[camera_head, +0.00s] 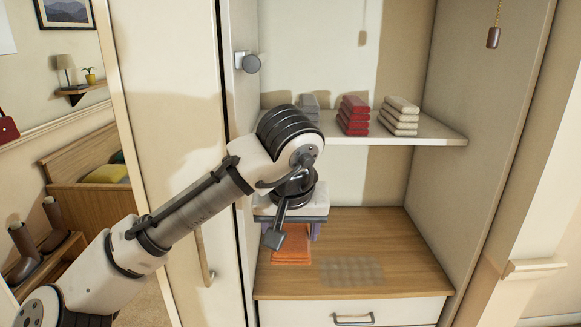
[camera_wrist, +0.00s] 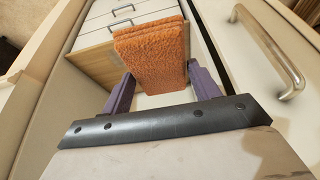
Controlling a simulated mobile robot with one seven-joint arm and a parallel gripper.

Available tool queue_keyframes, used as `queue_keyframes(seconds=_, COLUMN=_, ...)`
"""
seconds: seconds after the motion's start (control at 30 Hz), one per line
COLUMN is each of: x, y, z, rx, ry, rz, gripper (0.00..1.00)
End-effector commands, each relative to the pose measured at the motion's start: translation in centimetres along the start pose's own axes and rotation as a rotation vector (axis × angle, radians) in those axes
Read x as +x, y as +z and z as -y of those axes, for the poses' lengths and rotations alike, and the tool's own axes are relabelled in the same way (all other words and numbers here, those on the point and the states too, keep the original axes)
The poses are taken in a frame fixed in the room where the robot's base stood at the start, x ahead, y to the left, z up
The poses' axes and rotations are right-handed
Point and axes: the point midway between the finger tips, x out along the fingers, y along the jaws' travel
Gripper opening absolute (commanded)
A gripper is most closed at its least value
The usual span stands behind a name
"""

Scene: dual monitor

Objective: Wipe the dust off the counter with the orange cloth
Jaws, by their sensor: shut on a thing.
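The orange cloth (camera_head: 291,250) is folded and shows at the left part of the wooden counter (camera_head: 400,245). My gripper (camera_head: 294,233) is shut on it, with the arm coming in from the lower left. In the wrist view the cloth (camera_wrist: 155,60) sits between my two purple fingers (camera_wrist: 160,75). Whether the cloth touches the counter or hangs just above it I cannot tell. A greyish dust patch (camera_head: 348,271) lies on the counter near the front edge, to the right of the cloth. My wrist hides part of the counter's back left.
A shelf (camera_head: 425,130) above the counter holds folded grey (camera_head: 309,101), red (camera_head: 353,115) and beige (camera_head: 400,115) towels. Cabinet side walls bound the counter. A drawer with a handle (camera_head: 353,320) is below. A door with a handle (camera_head: 205,260) stands left. The counter's right side is clear.

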Motion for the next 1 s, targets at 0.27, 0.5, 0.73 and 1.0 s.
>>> queue_keyframes(seconds=0.27, x=13.3, y=4.9, z=0.0, rx=-0.007, ry=0.006, rz=0.009, gripper=0.43)
queue_keyframes(seconds=0.5, x=24.7, y=8.9, z=0.0, rx=-0.015, ry=0.005, rz=0.010, gripper=0.43)
queue_keyframes(seconds=0.73, x=34.1, y=12.1, z=0.0, rx=-0.015, ry=-0.001, rz=0.006, gripper=0.43)
queue_keyframes(seconds=1.0, x=41.1, y=14.4, z=0.1, rx=-0.016, ry=-0.005, rz=0.003, gripper=0.43)
